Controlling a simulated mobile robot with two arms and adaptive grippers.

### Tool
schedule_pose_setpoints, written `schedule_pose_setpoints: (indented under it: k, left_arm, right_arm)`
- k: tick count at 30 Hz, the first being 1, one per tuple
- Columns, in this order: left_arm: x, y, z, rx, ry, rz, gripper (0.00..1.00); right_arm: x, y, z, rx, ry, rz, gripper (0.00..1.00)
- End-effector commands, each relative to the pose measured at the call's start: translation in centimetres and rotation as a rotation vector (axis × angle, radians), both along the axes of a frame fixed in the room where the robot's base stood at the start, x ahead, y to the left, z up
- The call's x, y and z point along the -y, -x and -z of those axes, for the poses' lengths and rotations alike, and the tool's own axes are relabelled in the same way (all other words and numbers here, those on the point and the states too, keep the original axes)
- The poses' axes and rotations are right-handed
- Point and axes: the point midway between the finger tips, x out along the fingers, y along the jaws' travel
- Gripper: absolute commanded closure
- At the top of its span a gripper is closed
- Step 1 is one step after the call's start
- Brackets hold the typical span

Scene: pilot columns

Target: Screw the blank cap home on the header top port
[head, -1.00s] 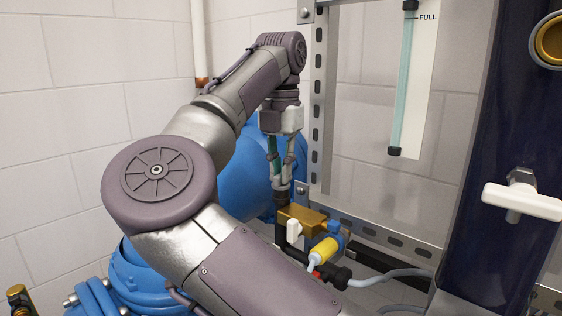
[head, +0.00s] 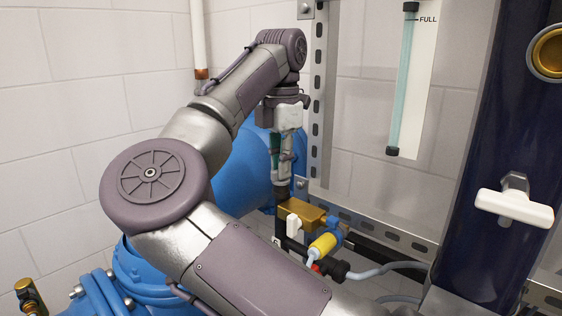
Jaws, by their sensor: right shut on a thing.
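My right gripper (head: 282,184) points straight down in the middle of the head view, seen nearly side-on. It is shut on a small dark piece at the top of a black upright pipe (head: 281,220). This piece is probably the blank cap, but the fingers hide most of it. I cannot tell how far the cap sits on the port or whether any thread shows. A brass block (head: 302,217) with a white lever (head: 293,226) joins the pipe just below the fingertips. My left gripper is out of view.
A yellow-and-blue fitting (head: 324,243) and grey hose sit right of the pipe. A large blue vessel (head: 238,178) stands behind my arm. A slotted metal frame (head: 318,110), a sight tube (head: 402,80) and a dark column with a white handle (head: 514,207) stand to the right.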

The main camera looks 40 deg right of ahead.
Motion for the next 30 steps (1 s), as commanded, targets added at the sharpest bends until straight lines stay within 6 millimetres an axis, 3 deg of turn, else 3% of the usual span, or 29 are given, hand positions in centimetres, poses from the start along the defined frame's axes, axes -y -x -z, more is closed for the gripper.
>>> schedule_pose_setpoints:
  k: [6, 12, 30]
  left_arm:
    - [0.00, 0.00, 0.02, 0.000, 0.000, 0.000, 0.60]
    - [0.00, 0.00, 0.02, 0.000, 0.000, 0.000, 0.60]
    - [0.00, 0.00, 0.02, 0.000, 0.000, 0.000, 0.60]
  right_arm:
    - [0.01, 0.00, -0.01, 0.001, 0.000, 0.011, 1.00]
    - [0.00, 0.01, 0.01, 0.000, 0.000, 0.243, 1.00]
    - [0.00, 0.02, 0.04, 0.000, 0.000, 0.466, 1.00]
